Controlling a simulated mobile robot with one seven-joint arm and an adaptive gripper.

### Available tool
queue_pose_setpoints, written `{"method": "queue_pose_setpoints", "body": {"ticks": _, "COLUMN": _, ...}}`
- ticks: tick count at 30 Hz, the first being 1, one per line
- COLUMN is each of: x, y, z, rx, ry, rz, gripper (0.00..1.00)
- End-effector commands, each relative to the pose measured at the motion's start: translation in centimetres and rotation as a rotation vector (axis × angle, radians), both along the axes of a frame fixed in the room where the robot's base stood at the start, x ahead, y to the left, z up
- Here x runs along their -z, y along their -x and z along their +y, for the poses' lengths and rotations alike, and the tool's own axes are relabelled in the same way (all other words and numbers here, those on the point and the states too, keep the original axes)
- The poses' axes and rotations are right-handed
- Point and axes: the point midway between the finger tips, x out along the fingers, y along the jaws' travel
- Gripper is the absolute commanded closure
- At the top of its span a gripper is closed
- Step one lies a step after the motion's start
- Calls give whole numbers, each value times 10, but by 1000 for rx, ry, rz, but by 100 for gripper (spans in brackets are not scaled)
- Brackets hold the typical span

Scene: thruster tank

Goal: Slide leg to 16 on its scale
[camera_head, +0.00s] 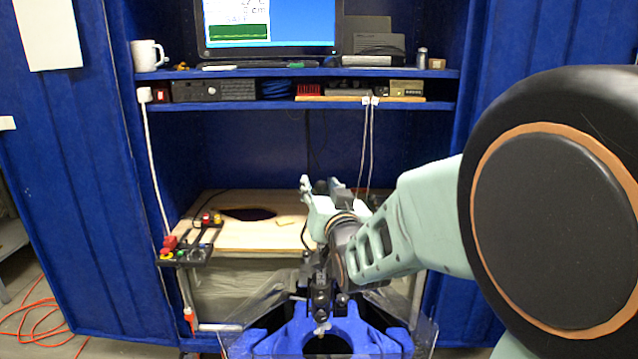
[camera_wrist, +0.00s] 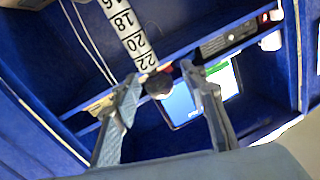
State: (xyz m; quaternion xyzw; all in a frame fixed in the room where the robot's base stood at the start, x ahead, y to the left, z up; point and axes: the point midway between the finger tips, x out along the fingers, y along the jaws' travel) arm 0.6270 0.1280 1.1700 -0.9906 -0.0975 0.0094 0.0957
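A white scale strip (camera_wrist: 128,25) with black numbers, 18, 20 and 22 readable, runs down from the top edge in the wrist view. A round black knob (camera_wrist: 158,86) shows at its lower end. I take the strip to be the leg's scale; no pointer or reading mark can be made out. My gripper (camera_wrist: 161,73) is open, with one finger on each side of the knob and a visible gap on the right. Whether the left finger touches it I cannot tell. In the head view my gripper (camera_head: 318,186) is over the wooden worktop, and the strip cannot be made out.
A blue cabinet surrounds the worktop (camera_head: 240,236). A shelf above holds a monitor (camera_head: 268,25), a white mug (camera_head: 147,55) and small devices. A control box with a red button (camera_head: 170,243) is at left. A blue frame (camera_head: 285,340) with clear panels stands in front, below my arm.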

Motion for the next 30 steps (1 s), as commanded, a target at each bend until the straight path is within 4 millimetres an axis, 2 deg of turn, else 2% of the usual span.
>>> {"method": "queue_pose_setpoints", "body": {"ticks": 7, "x": 0, "y": 0, "z": 0, "rx": 0, "ry": 0, "rz": 0, "gripper": 61}}
{"method": "queue_pose_setpoints", "body": {"ticks": 18, "x": 0, "y": 0, "z": 0, "rx": 0, "ry": 0, "rz": 0, "gripper": 100}}
{"method": "queue_pose_setpoints", "body": {"ticks": 30, "x": 5, "y": 0, "z": 0, "rx": 0, "ry": 0, "rz": 0, "gripper": 100}}
